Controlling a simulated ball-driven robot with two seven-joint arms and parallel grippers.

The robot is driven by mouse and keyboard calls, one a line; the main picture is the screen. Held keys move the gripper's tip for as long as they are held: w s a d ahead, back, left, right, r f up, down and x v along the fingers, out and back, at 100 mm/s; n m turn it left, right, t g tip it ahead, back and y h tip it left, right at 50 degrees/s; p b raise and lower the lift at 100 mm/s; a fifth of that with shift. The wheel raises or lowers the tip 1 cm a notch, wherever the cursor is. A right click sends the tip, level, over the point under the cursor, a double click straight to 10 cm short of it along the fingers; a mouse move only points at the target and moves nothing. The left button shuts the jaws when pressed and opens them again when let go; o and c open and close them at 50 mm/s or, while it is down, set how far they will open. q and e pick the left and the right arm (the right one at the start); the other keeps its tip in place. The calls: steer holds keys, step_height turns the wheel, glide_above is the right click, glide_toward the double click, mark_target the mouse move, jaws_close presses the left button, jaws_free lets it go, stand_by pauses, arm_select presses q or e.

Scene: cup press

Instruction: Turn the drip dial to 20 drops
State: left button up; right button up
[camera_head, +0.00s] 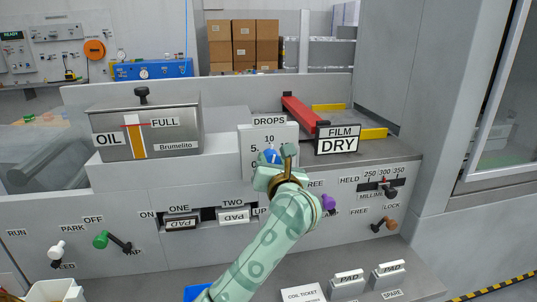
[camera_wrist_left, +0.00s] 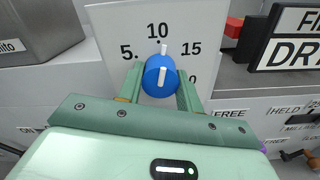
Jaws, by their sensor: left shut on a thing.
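The blue drip dial (camera_wrist_left: 160,76) sits on the white DROPS plate (camera_wrist_left: 112,30), which also shows in the head view (camera_head: 284,134). My left gripper (camera_wrist_left: 159,90) has one finger on each side of the dial and is shut on it. The dial's white pointer (camera_wrist_left: 163,50) stands nearly upright, close to the 10 and slightly to its right. The marks 5, 10 and 15 are readable; the 20 is partly hidden by the right finger. In the head view, the gripper (camera_head: 276,168) covers most of the dial. My right gripper is not in view.
The FILM DRY sign (camera_head: 337,140) stands right of the plate, with a red bar (camera_head: 300,113) behind it. The steel OIL tank (camera_head: 180,125) is at left. A purple knob (camera_head: 328,202) is close to my left wrist, and PAD holders (camera_head: 234,216) are below.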

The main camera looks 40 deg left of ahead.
arm_select(q)
steer(key=m+p, duration=0.2)
steer(key=p, duration=0.1)
steer(key=m+p, duration=0.3)
steer(key=p, duration=0.1)
steer(key=m+p, duration=0.2)
steer(key=p, duration=0.1)
steer(key=shift+s+r+p, duration=0.1)
steer(key=shift+r+p, duration=0.25)
steer(key=m+p, duration=0.7)
steer(key=p, duration=0.1)
steer(key=shift+f+m, duration=0.15)
steer(key=shift+m, duration=0.15)
steer(key=m+p, duration=0.2)
steer(key=m, duration=0.1)
steer(key=shift+f+p, duration=0.1)
steer(key=shift+p, duration=0.3)
steer(key=shift+f+m+p, duration=0.15)
steer(key=shift+m+p, duration=0.65)
steer(key=shift+m, duration=1.1)
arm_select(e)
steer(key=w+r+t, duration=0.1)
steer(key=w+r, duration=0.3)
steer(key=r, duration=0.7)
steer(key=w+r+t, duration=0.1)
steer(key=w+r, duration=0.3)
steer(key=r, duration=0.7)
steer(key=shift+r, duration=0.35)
